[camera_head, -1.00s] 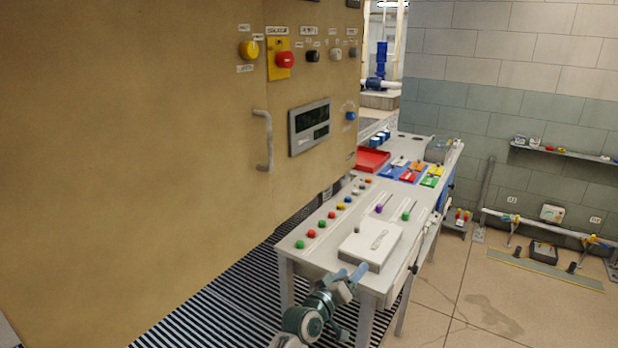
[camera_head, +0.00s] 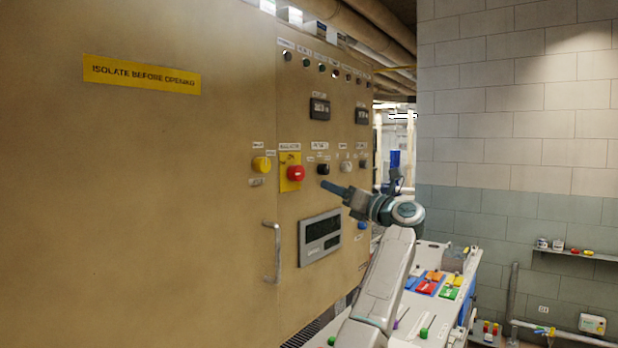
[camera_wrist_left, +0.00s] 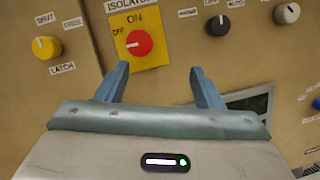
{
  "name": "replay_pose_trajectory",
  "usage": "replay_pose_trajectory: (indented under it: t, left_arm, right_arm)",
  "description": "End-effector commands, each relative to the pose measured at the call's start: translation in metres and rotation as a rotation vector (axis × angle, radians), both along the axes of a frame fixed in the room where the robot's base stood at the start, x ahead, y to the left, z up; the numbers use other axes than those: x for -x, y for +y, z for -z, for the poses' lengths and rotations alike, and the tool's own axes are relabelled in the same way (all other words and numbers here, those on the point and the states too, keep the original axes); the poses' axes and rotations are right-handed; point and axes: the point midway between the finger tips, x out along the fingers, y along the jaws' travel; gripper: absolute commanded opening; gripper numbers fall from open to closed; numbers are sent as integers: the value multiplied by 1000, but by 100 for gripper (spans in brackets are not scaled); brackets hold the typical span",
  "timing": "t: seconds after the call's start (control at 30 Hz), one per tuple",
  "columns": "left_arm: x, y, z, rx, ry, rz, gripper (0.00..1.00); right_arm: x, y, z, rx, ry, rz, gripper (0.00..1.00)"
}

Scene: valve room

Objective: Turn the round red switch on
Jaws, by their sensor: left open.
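The round red switch (camera_head: 296,173) sits on a yellow plate on the tan cabinet. In the left wrist view the red switch (camera_wrist_left: 139,43) shows a white mark towards the OFF label at its left; ON is printed above it. My left gripper (camera_head: 326,185) is raised in front of the cabinet, right of the switch in the head view. Its two fingers (camera_wrist_left: 159,68) are apart with nothing between them, and the switch appears beyond them. I cannot tell the exact gap. My right gripper is in neither view.
A yellow knob (camera_head: 261,164) is left of the switch and a black knob (camera_head: 323,169) is right of it. A vertical handle (camera_head: 273,252) and a display (camera_head: 320,237) are lower on the cabinet. A bench (camera_head: 409,312) with coloured items stands behind my arm.

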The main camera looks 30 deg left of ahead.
Motion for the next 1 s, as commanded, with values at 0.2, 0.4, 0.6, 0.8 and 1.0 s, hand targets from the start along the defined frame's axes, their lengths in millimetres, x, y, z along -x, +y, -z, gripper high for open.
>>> replay_pose_trajectory:
  t: [0.2,0.4,0.6,0.8,1.0]
  left_arm:
    - [18,-3,-34,233,-96,-76,61]
    - [22,4,-39,278,-108,-95,61]
    - [19,38,-41,275,-107,-97,61]
    - [15,75,-41,274,-107,-95,61]
    - [13,98,-39,273,-107,-93,61]
  right_arm:
    - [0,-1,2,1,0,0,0]
    - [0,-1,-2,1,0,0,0]
    - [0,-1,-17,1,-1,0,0]
    - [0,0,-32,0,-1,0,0]
    - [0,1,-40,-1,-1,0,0]
